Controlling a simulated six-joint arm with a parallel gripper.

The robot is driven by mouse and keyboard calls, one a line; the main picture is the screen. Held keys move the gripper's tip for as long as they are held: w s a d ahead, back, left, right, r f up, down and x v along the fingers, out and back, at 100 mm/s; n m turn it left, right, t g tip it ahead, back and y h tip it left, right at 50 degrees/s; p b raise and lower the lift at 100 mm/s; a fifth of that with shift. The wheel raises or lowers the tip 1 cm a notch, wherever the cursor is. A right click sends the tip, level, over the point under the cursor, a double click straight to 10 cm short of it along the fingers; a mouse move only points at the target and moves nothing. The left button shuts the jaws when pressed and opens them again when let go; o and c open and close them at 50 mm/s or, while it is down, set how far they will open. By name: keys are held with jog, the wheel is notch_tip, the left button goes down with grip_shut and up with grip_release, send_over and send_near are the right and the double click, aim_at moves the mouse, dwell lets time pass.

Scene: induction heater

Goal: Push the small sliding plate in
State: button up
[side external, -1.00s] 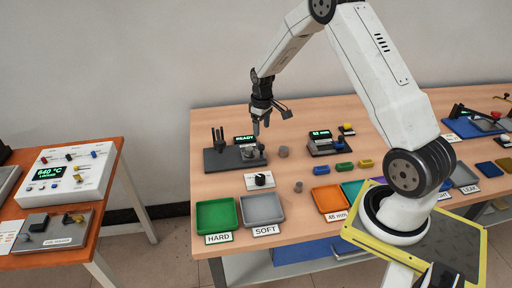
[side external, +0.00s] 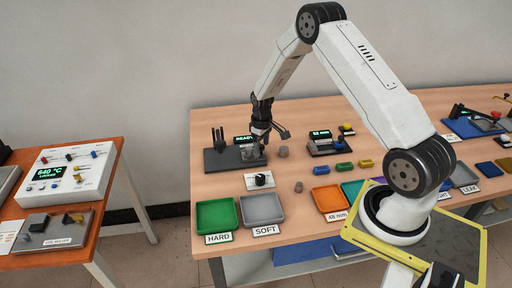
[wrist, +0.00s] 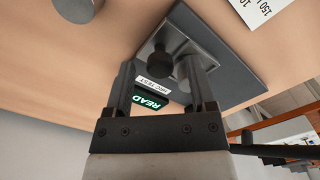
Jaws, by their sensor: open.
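The hardness tester's dark base (side external: 220,161) stands at the left of the wooden bench, with a lit READY display. In the wrist view a small light metal plate (wrist: 177,35) lies on the dark base (wrist: 222,45) and bears a dark round knob or post (wrist: 159,62). It may be the sliding plate; I cannot tell how far in it sits. My gripper (side external: 261,142) is low over the right part of the tester. In the wrist view its open fingers (wrist: 157,75) straddle the tester's front label. Contact cannot be told. A grey rounded part beside the right finger is partly hidden.
Green (side external: 216,215) and grey (side external: 262,208) trays lie nearer the bench edge. A second display device (side external: 324,143) stands further right.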

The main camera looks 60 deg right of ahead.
jog(key=shift+f, duration=0.15)
grip_shut()
dwell(1.4)
